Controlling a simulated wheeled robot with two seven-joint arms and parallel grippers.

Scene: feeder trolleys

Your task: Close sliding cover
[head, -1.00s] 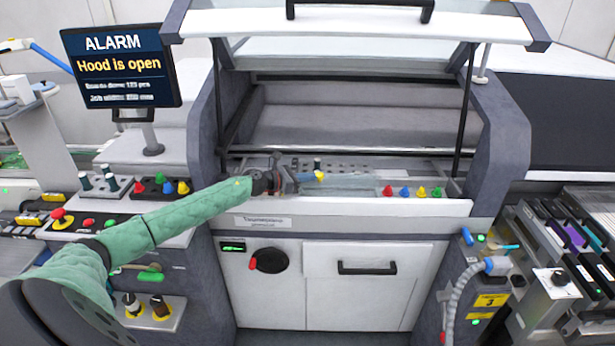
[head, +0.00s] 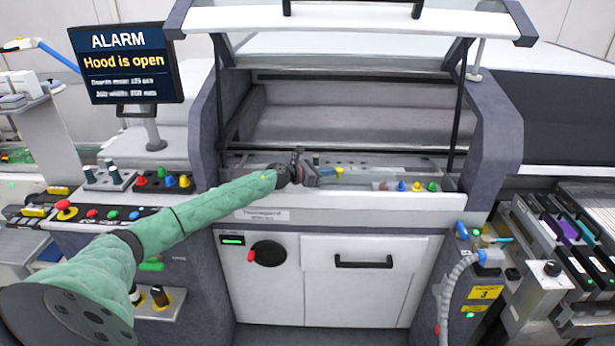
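The clear sliding cover (head: 355,184) lies in the machine's open bay, a see-through panel over the right part of the tray. A faded red cone shows through its right end. My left gripper (head: 314,173) is at the cover's left part, with a small yellow-tipped piece (head: 339,171) just right of its fingers. The fingers are small and dark here, so I cannot tell whether they are closed on anything. My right gripper is not in view.
The hood (head: 350,20) is raised on struts above the bay. Blue, yellow and green cones (head: 417,187) stand uncovered right of the cover. The screen (head: 125,65) reads "Hood is open". Feeder trolleys (head: 570,240) stand at the right.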

